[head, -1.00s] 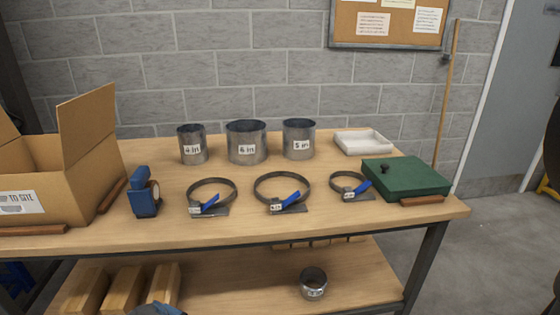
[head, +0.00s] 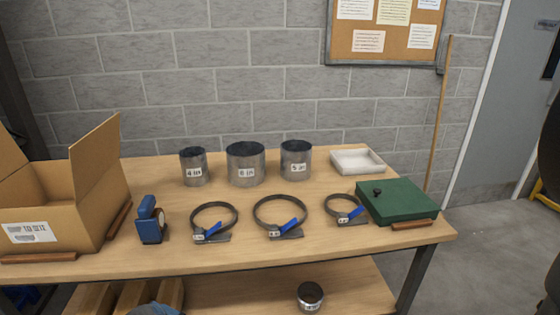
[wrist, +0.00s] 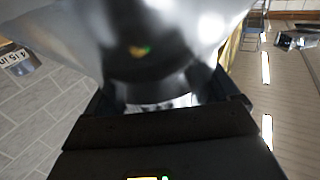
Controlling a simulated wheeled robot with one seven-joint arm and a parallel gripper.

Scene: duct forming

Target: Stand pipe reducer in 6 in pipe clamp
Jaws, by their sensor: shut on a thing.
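In the wrist view my gripper (wrist: 168,108) is shut on a large shiny grey metal piece, the pipe reducer (wrist: 150,45), which fills the upper middle. It is too close and blurred to show its whole shape or tilt. My gripper and the held piece do not show clearly in the head view. Three ring clamps with blue levers lie on the bench in the head view. The middle clamp (head: 289,228) has the widest ring and stands empty; its small label is hard to read, so that it is the 6 in one is judged by size.
Behind the clamps stand three labelled pipes, the middle one (head: 246,165) widest. A cardboard box (head: 88,205) and blue tool (head: 150,220) are left. A green case (head: 400,202) and white tray (head: 357,161) are right. A labelled metal ring (head: 310,296) sits on the lower shelf.

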